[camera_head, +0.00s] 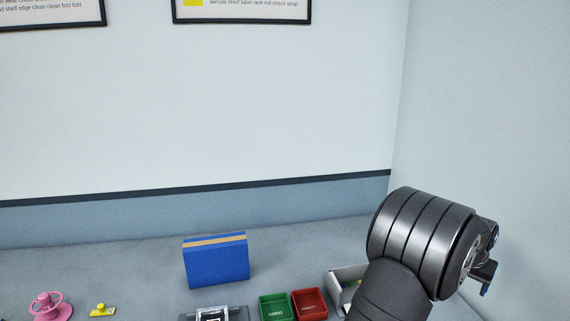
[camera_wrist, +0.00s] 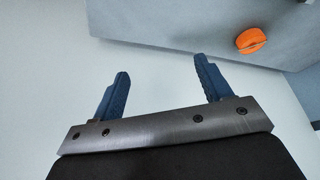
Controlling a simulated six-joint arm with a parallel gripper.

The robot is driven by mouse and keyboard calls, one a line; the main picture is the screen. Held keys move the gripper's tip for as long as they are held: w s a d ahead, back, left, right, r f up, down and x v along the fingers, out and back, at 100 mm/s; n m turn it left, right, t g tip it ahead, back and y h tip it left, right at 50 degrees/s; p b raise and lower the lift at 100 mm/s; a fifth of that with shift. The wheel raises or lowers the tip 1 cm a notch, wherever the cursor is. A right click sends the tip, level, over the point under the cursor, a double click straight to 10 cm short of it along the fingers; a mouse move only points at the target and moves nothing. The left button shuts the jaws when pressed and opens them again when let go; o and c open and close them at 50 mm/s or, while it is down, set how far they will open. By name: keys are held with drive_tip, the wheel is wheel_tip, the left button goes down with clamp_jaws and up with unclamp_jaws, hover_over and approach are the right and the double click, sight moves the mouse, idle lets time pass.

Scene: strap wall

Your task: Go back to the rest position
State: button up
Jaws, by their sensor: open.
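My gripper (camera_wrist: 160,85) shows in the wrist view with its two blue fingers wide apart and nothing between them. A pale, plain surface lies behind the fingers. In the head view my dark arm stands at the right, raised in front of the wall corner. The end of my arm there is mostly hidden behind its own links, and the fingers cannot be made out.
A blue block (camera_head: 216,262) stands on the grey table (camera_head: 130,265). Green (camera_head: 276,307) and red (camera_head: 310,304) trays and a grey-white box (camera_head: 347,275) lie near my arm. A pink wheel-like item (camera_head: 50,306) and yellow piece (camera_head: 102,310) lie left. An orange knob (camera_wrist: 251,40) shows in the wrist view.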

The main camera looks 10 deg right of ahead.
drive_tip(key=s+a+m, duration=0.2)
drive_tip(key=s+a, duration=0.5)
drive_tip(key=s, duration=0.4)
drive_tip(key=w+f, duration=0.3)
drive_tip(key=w, duration=0.2)
drive_tip(key=shift+w+f+g, duration=0.2)
drive_tip(key=shift+g, duration=0.1)
drive_tip(key=shift+s, duration=0.1)
drive_tip(key=s+r, duration=0.3)
drive_tip(key=s, duration=0.1)
drive_tip(key=w+d+n, duration=0.2)
drive_tip(key=w+d, duration=0.5)
drive_tip(key=w, duration=0.4)
drive_tip(key=shift+w+d+r+t, duration=0.2)
drive_tip(key=shift+w+d+t, duration=0.1)
drive_tip(key=shift+d+t, duration=0.1)
